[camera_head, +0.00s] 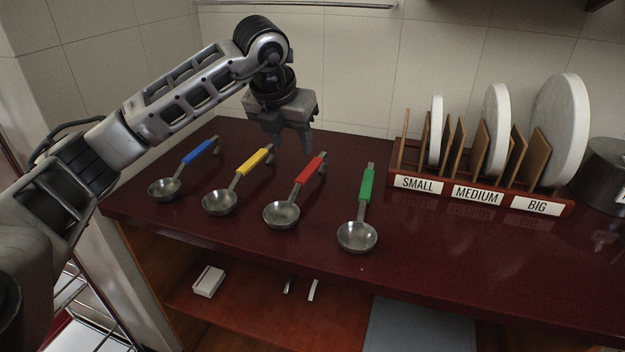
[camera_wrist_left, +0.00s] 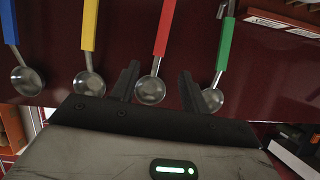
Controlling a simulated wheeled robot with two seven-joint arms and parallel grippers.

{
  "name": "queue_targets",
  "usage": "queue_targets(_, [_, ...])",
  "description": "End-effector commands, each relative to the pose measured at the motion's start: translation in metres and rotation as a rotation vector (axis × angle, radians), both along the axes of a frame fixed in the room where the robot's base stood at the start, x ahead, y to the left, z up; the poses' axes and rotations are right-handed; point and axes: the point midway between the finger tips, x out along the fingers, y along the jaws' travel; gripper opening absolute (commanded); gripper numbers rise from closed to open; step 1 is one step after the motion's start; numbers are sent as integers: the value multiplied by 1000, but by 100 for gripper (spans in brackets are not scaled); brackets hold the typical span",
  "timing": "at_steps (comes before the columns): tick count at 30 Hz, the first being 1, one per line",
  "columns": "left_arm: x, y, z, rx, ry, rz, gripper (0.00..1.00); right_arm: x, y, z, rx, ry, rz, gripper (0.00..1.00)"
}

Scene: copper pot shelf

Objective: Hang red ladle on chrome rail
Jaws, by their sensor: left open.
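The red ladle (camera_head: 294,194) lies on the dark red counter, third from the left in a row of ladles. Its bowl is toward the front edge and its red handle points back. The chrome rail (camera_head: 300,4) runs along the tiled wall at the top of the head view. My left gripper (camera_head: 292,146) is open and empty, above the counter just behind the red handle's end. In the left wrist view the red ladle (camera_wrist_left: 163,30) shows between and beyond the open fingers (camera_wrist_left: 157,88). My right gripper is not in view.
Blue (camera_head: 200,151), yellow (camera_head: 252,161) and green (camera_head: 367,184) handled ladles lie beside the red one. A rack (camera_head: 480,194) labelled SMALL, MEDIUM and BIG holds white plates at right, near a grey pot (camera_head: 607,172). An open shelf (camera_head: 255,310) lies below the counter.

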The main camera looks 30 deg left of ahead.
Motion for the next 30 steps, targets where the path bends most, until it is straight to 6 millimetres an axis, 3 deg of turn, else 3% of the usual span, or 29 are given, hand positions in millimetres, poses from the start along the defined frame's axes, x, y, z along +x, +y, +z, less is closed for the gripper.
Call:
queue_targets(9, [25,1,-64,-4,6,-9,45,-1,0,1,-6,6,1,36])
queue_targets(30, [53,7,-132,-5,2,-10,45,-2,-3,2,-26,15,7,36])
